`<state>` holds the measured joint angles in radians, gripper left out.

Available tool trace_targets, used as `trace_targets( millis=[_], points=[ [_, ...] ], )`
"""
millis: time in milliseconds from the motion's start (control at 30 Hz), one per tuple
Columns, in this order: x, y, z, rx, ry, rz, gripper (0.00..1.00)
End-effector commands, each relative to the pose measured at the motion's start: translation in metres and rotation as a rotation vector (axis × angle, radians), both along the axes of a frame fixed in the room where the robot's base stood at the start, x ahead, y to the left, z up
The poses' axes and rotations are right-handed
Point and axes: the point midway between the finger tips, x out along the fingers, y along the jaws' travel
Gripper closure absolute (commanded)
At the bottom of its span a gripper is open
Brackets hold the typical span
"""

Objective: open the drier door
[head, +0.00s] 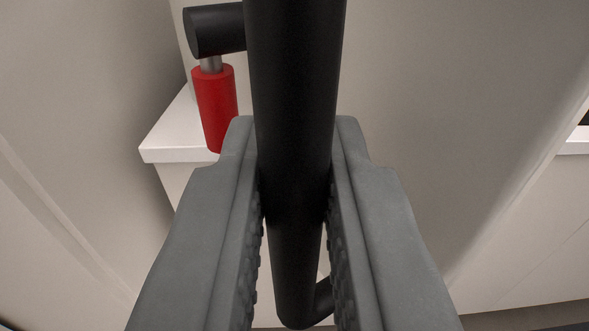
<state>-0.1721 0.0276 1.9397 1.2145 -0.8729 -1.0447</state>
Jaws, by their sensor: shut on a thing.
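A thick black bar handle (294,90) runs top to bottom through the middle of the view. My gripper (294,190) is shut on it, one grey finger on each side. The handle's lower end shows below the fingers, with a short black piece bending off to the right. A pale beige panel (440,110) lies behind the handle on the right. The frame does not show clearly which pale surface is the drier door or how far it stands open.
A red cylinder (214,105) with a metal neck stands at a white ledge (165,140) on the left. A black cylinder (215,29) is just above it, partly hidden by the handle. A pale wall (80,90) fills the far left.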

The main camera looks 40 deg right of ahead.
Motion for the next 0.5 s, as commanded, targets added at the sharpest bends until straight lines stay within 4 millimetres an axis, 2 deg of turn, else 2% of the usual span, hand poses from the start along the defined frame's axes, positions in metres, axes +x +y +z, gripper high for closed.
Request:
trace_targets(
  millis=[33, 500],
  points=[
    [0.004, 0.011, 0.001, 0.000, -0.002, -0.016, 1.00],
    [0.031, 0.095, 0.001, 0.000, -0.003, -0.252, 1.00]
  ],
)
